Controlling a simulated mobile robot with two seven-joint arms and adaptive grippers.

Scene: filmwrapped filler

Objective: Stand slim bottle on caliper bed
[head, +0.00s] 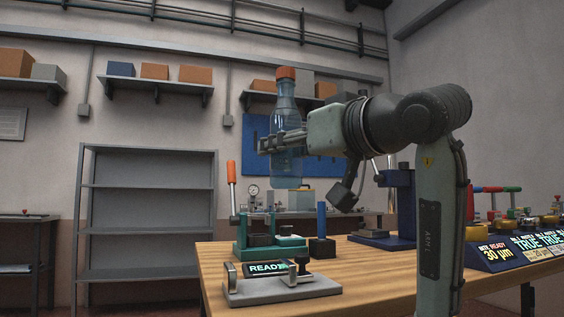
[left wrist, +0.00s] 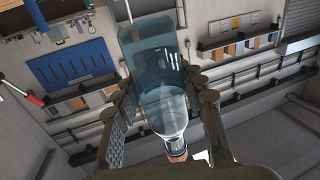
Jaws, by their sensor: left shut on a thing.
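A slim clear blue bottle (head: 288,170) with an orange cap is upright in the head view, held in the air above the workbench. My left gripper (head: 275,143) is shut around its upper body. In the left wrist view the bottle (left wrist: 160,70) sits between the two fingers of the left gripper (left wrist: 163,98), its orange cap toward the bottom of the picture. A low grey fixture with a READY display (head: 282,290), which looks like the caliper bed, stands at the front left of the bench, below the bottle. My right gripper is not in view.
A green fixture with an orange-handled lever (head: 270,247) and a dark block with a blue post (head: 321,247) stand just behind the grey fixture. A blue press stand (head: 398,205) is farther right. Lit display units (head: 520,245) line the bench's (head: 385,275) right side.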

